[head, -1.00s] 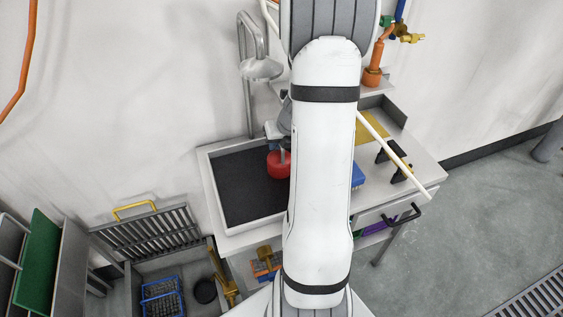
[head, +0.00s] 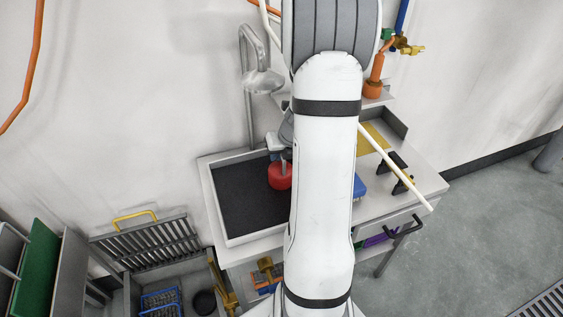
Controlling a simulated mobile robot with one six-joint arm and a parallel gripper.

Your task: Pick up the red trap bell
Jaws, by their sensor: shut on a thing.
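The red trap bell (head: 280,176) is a squat red piece over the black mat of the tray on the workbench, just left of my arm. My gripper (head: 284,160) comes down on it from above and is shut on it. My arm hides the right part of the bell and most of the gripper. I cannot tell whether the bell touches the mat or hangs a little above it.
The black-matted tray (head: 232,202) has bare room left of the bell. A blue block (head: 359,187) and black stands (head: 398,171) are right of my arm. A curved metal lamp or tap (head: 262,80) rises behind the tray. A drawer handle (head: 405,227) juts out in front.

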